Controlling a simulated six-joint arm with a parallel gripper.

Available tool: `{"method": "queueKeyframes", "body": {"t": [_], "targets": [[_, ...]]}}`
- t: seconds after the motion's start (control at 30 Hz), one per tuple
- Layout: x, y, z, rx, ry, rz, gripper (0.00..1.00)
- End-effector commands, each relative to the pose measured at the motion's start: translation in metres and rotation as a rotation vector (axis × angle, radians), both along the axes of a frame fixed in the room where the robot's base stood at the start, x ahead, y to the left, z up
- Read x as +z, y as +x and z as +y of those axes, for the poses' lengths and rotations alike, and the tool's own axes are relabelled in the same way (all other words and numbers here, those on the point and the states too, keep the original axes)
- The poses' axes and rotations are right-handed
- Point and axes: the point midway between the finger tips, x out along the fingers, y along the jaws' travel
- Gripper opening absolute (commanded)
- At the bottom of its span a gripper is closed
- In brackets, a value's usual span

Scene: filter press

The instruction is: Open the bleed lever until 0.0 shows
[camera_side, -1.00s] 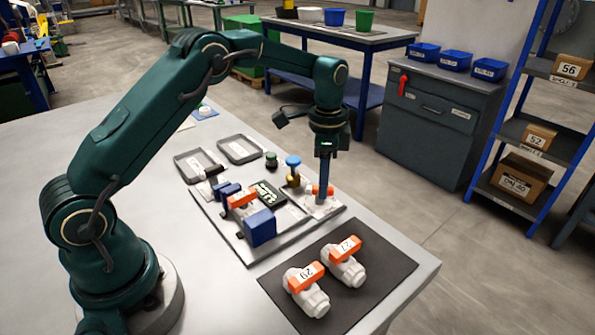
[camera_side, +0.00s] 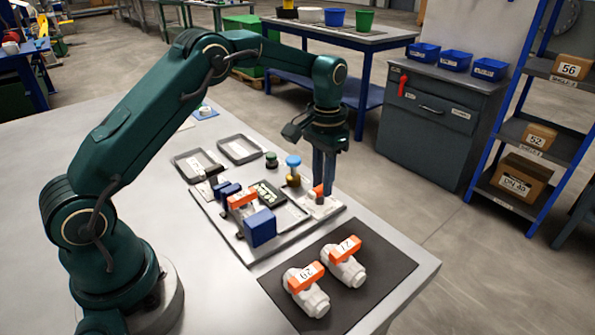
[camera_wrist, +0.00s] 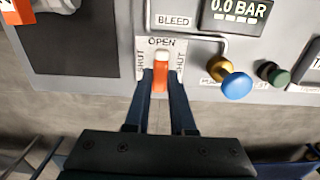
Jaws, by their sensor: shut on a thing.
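The orange bleed lever (camera_wrist: 161,74) stands under the word OPEN on its white plate, between two SHUT marks, in the wrist view. My gripper (camera_wrist: 161,86) is shut on the lever, one finger on each side. In the side view my gripper (camera_side: 323,190) reaches down to the lever (camera_side: 318,192) at the right end of the press plate. The display (camera_wrist: 236,12) reads 0.0 BAR in the wrist view.
A blue knob (camera_wrist: 236,85) and a dark green knob (camera_wrist: 272,72) stand right of the lever. Two white valves with orange handles, numbered 29 (camera_side: 306,290) and 27 (camera_side: 344,262), lie on a dark mat (camera_side: 375,281) in front of the press.

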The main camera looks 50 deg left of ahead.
Motion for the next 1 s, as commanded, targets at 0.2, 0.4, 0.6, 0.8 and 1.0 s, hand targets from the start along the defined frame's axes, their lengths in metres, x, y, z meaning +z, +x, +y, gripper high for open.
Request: {"method": "queueKeyframes", "body": {"t": [0.2, 0.4, 0.6, 0.8, 1.0], "targets": [[0.0018, 0.0013, -0.0006, 0.036, -0.003, -0.006, 0.00], [0.0019, 0.0014, -0.0005, 0.041, -0.003, -0.007, 0.00], [0.0019, 0.0015, -0.0005, 0.040, -0.003, -0.007, 0.00], [0.0012, 0.0010, -0.0002, 0.039, -0.001, -0.005, 0.53], [0.0017, 0.0007, 0.0001, 0.038, -0.001, -0.003, 0.53]]}}
